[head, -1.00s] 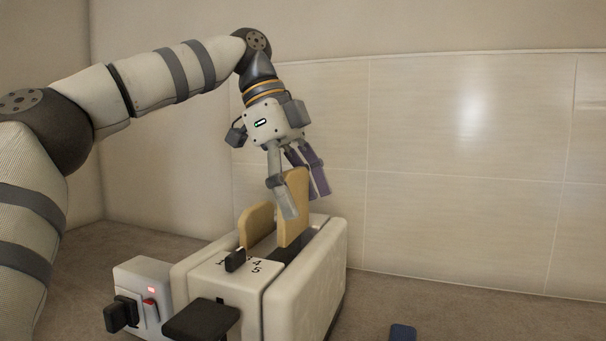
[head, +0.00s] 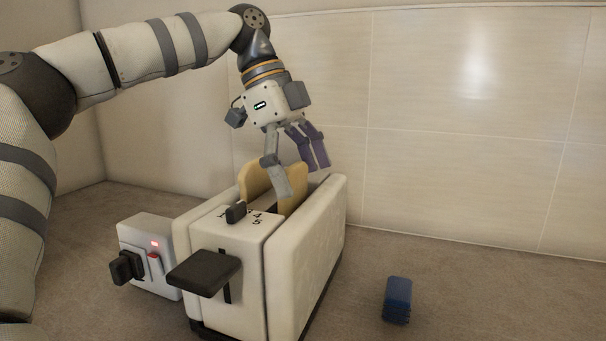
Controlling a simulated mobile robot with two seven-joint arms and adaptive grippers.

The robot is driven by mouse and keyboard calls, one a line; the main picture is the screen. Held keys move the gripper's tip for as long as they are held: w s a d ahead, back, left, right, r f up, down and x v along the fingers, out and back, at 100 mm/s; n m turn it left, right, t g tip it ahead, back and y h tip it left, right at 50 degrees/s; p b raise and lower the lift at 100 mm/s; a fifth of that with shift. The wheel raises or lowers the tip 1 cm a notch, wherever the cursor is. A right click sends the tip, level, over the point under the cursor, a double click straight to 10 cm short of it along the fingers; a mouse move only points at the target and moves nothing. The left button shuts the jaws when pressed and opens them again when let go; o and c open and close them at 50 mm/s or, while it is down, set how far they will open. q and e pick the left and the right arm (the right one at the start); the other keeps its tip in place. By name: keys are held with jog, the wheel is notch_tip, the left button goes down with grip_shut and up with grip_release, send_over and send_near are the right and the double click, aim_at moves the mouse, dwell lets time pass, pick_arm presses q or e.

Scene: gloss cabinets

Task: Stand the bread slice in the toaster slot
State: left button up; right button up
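The white toaster (head: 318,240) stands on the counter, slots facing up. One tan bread slice (head: 293,186) stands upright, its lower part hidden in the right slot and its top above the rim. A second slice (head: 253,178) stands in the left slot, partly hidden by a finger. My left gripper (head: 302,180) is above the right slot, its fingers spread on either side of the right slice's upper part. The fingers look clear of the slice, though the near finger covers part of it. My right gripper is not in view.
A grey box with dark knob and red light (head: 147,255) stands left of the toaster. The toaster's black lever (head: 203,272) juts forward. A small blue block (head: 397,300) lies on the counter to the right. The counter between toaster and block is clear.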

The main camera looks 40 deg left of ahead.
pick_arm(q)
jog(key=v, duration=1.2)
